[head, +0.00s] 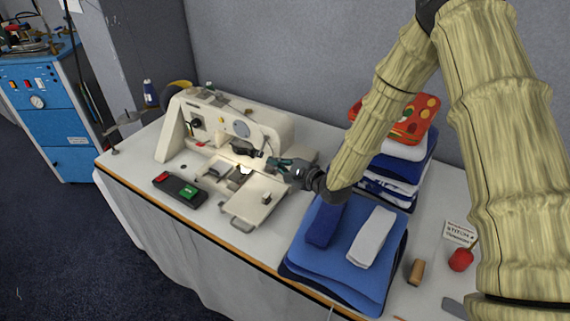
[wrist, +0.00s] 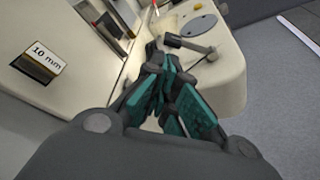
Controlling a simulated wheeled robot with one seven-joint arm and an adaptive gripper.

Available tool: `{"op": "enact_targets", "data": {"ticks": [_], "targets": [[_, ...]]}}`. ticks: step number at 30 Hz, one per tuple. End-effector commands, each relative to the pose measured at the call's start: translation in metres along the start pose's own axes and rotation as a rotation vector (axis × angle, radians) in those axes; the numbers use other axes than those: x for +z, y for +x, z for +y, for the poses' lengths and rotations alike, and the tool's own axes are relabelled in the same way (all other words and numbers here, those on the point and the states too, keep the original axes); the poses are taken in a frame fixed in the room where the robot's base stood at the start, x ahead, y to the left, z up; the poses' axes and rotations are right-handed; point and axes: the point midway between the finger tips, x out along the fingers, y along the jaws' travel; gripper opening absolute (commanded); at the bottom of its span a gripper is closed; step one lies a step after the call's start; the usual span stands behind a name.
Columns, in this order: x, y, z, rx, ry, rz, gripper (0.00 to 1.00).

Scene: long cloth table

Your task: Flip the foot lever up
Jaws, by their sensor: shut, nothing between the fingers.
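The cream sewing machine (head: 275,132) stands on the table, with its head end facing my arm. A dark lever (wrist: 192,46), which looks like the foot lever, sticks out from the machine's head in the wrist view. In the head view a small dark part (head: 247,152) shows at the same place, too small to read its tilt. My gripper (head: 270,163) is shut and empty, close beside the machine's head. In the wrist view its teal-padded fingers (wrist: 157,58) point at the lever's rounded end. I cannot tell whether they touch it.
A blue folded cloth pile (head: 345,270) lies in front of my arm, and a taller cloth stack (head: 408,170) stands behind it. A black box with red and green buttons (head: 180,190) lies left. A red round object (head: 461,260) and a wooden spool (head: 416,271) are at right.

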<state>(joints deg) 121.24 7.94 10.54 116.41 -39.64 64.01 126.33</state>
Motion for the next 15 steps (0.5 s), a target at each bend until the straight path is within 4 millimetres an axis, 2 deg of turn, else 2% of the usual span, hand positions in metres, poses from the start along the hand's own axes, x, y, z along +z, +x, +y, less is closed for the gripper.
{"op": "enact_targets", "data": {"ticks": [6, 15], "targets": [[-0.002, 0.026, -0.001, 0.003, 0.001, 0.002, 0.00], [-0.003, 0.037, 0.000, 0.002, 0.003, 0.001, 0.00]]}}
